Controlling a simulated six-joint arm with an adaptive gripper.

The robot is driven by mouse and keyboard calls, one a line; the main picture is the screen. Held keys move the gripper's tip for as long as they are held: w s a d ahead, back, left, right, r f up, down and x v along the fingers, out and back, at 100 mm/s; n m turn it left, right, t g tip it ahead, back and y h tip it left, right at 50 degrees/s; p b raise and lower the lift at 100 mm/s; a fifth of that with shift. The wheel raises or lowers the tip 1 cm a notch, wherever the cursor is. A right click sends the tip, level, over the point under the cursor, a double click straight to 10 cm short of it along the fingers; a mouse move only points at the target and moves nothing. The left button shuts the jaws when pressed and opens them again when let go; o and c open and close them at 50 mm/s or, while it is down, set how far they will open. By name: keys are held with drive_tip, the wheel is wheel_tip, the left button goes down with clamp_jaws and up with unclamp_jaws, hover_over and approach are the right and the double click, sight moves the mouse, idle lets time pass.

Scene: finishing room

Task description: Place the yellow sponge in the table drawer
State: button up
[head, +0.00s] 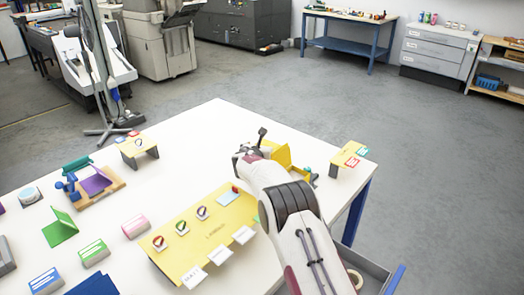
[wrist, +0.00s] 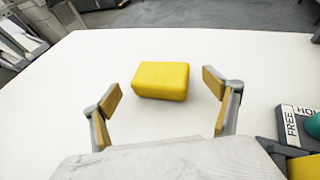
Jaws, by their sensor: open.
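The yellow sponge (wrist: 161,80) lies flat on the white table in the wrist view. It is just beyond and between the fingertips of my gripper (wrist: 162,93). The fingers are spread wide, with clear gaps on both sides of the sponge, and hold nothing. In the head view my gripper (head: 248,150) is low over the far part of the table; I cannot make out the sponge for certain there. The table drawer (head: 372,268) stands pulled out at the table's right side, partly hidden by my arm. A tape roll (head: 355,278) lies in it.
A yellow sheet (head: 215,228) with small badges and cards lies left of my arm. A yellow stand (head: 349,156) is at the right corner. A lettered block (wrist: 299,125) is right of my gripper. White table (wrist: 60,100) left of the sponge is clear.

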drive_tip(key=shift+v, duration=3.2)
drive_tip(key=shift+d+r, duration=0.1)
drive_tip(key=shift+r, duration=0.05)
drive_tip(key=shift+o, duration=0.5)
wheel_tip(320, 180, up, 10)
drive_tip(key=shift+n+y, duration=0.3)
drive_tip(key=shift+y, duration=0.2)
drive_tip(key=shift+w+d+f, duration=0.35)
drive_tip(key=shift+w+f, duration=0.5)
drive_tip(key=shift+w, duration=0.1)
drive_tip(key=shift+w+d+f, duration=0.35)
drive_tip(key=shift+w+f, duration=0.55)
drive_tip(key=shift+w, duration=0.05)
drive_tip(key=shift+w+d+f, duration=0.35)
drive_tip(key=shift+w+f, duration=0.5)
drive_tip(key=shift+w, duration=0.15)
drive_tip(key=shift+f, duration=0.15)
drive_tip(key=shift+f+t, duration=0.3)
drive_tip(key=shift+f, duration=1.3)
